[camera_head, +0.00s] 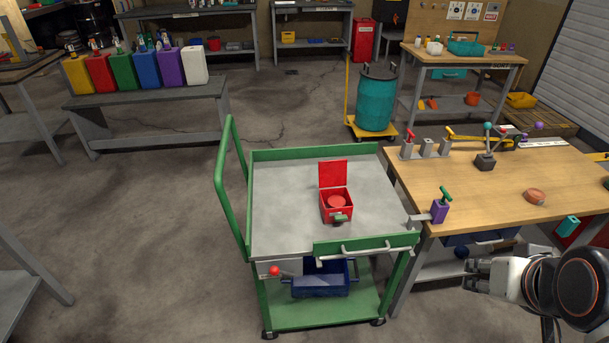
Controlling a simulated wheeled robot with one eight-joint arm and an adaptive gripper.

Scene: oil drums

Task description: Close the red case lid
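The red case (336,207) sits on the grey top of a green cart (285,225). Its lid (333,174) stands upright at the back edge, so the case is open. A round red thing shows inside it. A small green piece (341,218) is at the front of the case. My gripper (472,274) is at the lower right, in front of the wooden table and right of the cart, well apart from the case. Its fingers point left and look empty, but their spacing is too unclear to tell open from shut.
A wooden workbench (530,185) adjoins the cart on the right, with a purple clamp (440,208) at its near corner. The cart has raised green edges and a tall green handle (222,180) on the left. The cart top around the case is clear. Open floor lies left.

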